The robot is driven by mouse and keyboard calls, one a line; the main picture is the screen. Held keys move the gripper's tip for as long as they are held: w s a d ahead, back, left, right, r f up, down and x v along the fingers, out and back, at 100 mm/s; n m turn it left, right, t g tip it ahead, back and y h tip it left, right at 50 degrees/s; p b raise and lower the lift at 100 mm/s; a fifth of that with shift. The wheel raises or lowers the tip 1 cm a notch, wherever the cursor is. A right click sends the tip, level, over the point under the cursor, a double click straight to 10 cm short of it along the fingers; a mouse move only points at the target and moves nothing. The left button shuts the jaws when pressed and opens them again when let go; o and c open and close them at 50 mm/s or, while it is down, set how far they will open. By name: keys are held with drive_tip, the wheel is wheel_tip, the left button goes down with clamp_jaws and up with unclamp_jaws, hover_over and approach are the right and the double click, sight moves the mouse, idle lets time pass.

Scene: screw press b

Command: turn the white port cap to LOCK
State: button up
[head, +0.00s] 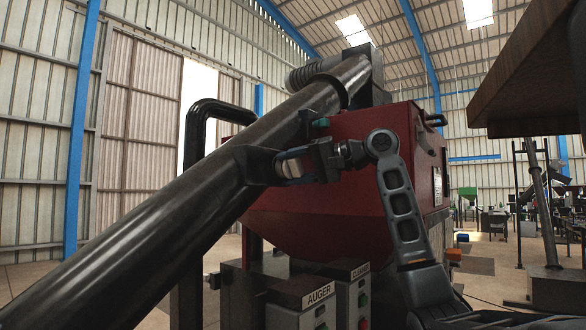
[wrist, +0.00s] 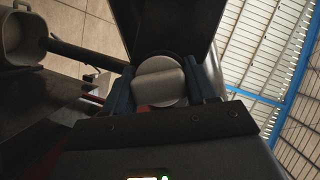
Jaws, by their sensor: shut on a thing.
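The white port cap (head: 291,168) sits at the end of a short dark side port (head: 257,165) on the big sloping auger tube (head: 130,225). My gripper (head: 297,165) reaches it from the right in the head view and is shut on the cap. In the wrist view the cap (wrist: 160,80) shows as a round pale disc with a raised flat grip bar across it. The blue-grey fingers of my gripper (wrist: 163,86) stand on both sides of the bar. No LOCK mark can be read in either view, so the cap's turn cannot be told.
A red hopper (head: 330,220) stands close behind my gripper. A box labelled AUGER (head: 303,302) and a second control box (head: 350,272) stand below. A black bent pipe (head: 205,105) rises behind the tube. A brown overhang (head: 530,80) hangs at upper right.

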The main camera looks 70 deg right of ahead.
drive_tip(key=o, duration=1.4)
drive_tip(key=shift+w+f, duration=0.1)
drive_tip(key=shift+w, duration=0.1)
drive_tip(key=shift+s, duration=0.15)
drive_tip(key=shift+b+v, duration=1.05)
drive_tip(key=shift+v, duration=2.8)
